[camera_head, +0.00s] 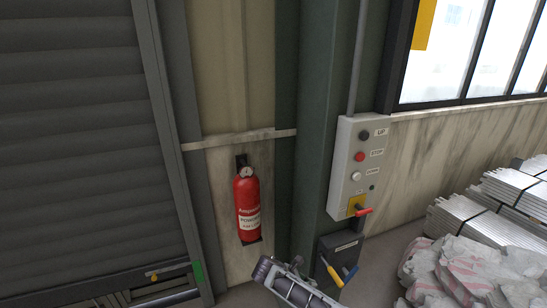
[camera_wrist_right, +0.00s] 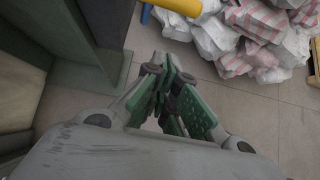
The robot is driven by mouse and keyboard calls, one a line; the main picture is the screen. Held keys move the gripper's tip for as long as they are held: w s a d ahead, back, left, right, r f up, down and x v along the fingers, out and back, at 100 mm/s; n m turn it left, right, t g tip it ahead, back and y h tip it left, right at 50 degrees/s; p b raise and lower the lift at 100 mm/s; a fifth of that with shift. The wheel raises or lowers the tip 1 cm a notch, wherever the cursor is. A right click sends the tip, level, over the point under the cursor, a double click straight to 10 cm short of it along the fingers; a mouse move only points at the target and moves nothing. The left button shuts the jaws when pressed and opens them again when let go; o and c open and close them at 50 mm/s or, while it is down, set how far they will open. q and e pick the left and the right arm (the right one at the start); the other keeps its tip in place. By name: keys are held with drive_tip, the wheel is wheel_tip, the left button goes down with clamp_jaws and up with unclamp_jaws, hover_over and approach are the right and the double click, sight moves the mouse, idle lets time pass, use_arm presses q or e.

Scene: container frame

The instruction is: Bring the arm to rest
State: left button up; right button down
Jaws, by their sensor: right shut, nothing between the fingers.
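My right gripper (camera_wrist_right: 174,100) shows in the wrist view with its green-padded fingers drawn together. Nothing is seen held between them, and it hangs above the floor. In the head view, part of my right arm's grey end (camera_head: 290,285) shows at the bottom centre, in front of the wall and just left of the dark box with handles. Its fingertips are not clear there. My left gripper is out of view.
A grey control panel (camera_head: 357,165) with a red lever is on the post. Below it is a dark box (camera_head: 338,250) with yellow and blue handles. A red extinguisher (camera_head: 247,205) hangs left. White and pink sacks (camera_head: 470,270) lie right; they also fill the wrist view's upper right (camera_wrist_right: 255,40).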

drive_tip(key=w+a+f+m+t+y, duration=0.1)
drive_tip(key=w+a+m+t+y, duration=0.2)
drive_tip(key=w+a+m+y, duration=0.35)
drive_tip(key=w+a+f+m+t+y, duration=0.1)
drive_tip(key=w+a+m+t+y, duration=0.2)
drive_tip(key=w, duration=0.6)
drive_tip(key=s+d+f+m, duration=0.2)
drive_tip(key=s+d+f, duration=0.35)
drive_tip(key=f, duration=0.25)
drive_tip(key=s+d+f+m+g, duration=0.1)
drive_tip(key=s+d+f+m, duration=0.25)
drive_tip(key=s+f, duration=0.4)
drive_tip(key=s+d+f+m, duration=0.2)
drive_tip(key=s+d+f, duration=0.3)
drive_tip(key=f, duration=0.4)
drive_tip(key=s+d+f+m+g, duration=0.15)
drive_tip(key=s+f, duration=0.35)
drive_tip(key=s, duration=0.5)
drive_tip(key=s+d+f+g, duration=0.1)
drive_tip(key=s+d+f, duration=0.25)
drive_tip(key=s, duration=0.65)
drive_tip(key=s+d+f+m+g, duration=0.15)
drive_tip(key=s+f, duration=0.35)
drive_tip(key=s, duration=0.6)
drive_tip(key=s+d+f+g, duration=0.1)
drive_tip(key=s+f+g, duration=0.1)
drive_tip(key=s, duration=1.6)
drive_tip(key=shift+s+d+f+n+g+h, duration=0.2)
drive_tip(key=shift+f+n+g+h, duration=0.1)
drive_tip(key=shift+f+n+h, duration=0.15)
